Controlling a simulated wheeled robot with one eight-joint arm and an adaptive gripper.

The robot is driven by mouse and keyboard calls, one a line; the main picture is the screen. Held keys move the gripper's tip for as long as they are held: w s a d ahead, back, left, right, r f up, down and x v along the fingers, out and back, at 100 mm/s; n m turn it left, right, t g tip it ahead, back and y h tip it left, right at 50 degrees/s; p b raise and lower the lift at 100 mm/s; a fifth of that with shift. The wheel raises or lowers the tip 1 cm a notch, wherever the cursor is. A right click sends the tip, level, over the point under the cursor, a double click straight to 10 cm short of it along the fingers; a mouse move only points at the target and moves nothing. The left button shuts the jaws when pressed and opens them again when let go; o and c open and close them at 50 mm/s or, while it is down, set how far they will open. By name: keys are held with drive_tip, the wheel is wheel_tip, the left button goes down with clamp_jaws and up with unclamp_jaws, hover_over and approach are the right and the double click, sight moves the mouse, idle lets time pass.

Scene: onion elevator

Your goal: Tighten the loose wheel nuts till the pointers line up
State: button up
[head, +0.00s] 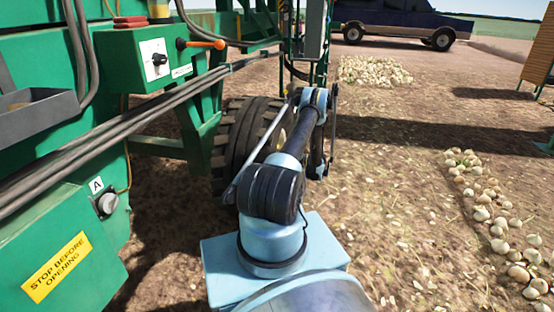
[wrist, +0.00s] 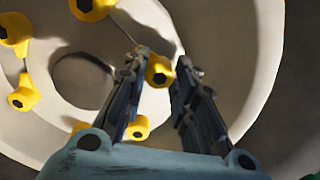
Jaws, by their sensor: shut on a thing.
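The wheel's pale hub (wrist: 215,30) fills the wrist view, with a round dark centre hole at the left. Several nuts with yellow pointer caps ring the hole: one at the top (wrist: 90,8), two at the left (wrist: 14,32) (wrist: 24,97) and one low down (wrist: 138,129). Thin links run between some of them. My gripper (wrist: 165,60) is shut on a yellow-capped nut (wrist: 158,74), which shows between its fingertips. The fingers partly hide this cap, so its pointer direction is unclear. In the head view the dark tyre (head: 236,140) shows behind my arm; the nuts are hidden.
A green machine (head: 60,190) with a control box (head: 150,58) and thick cables (head: 120,125) stands close at the left. Onions lie in a row (head: 490,215) at the right and in a heap (head: 372,70) at the back. The dirt between is mostly open.

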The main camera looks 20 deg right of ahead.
drive_tip(key=shift+a+f, duration=0.1)
idle(0.3)
drive_tip(key=o, duration=1.1)
drive_tip(key=shift+c, duration=0.2)
drive_tip(key=shift+d, duration=0.2)
drive_tip(key=v, duration=1.1)
drive_tip(key=shift+s+d, duration=0.25)
drive_tip(key=shift+s, duration=0.05)
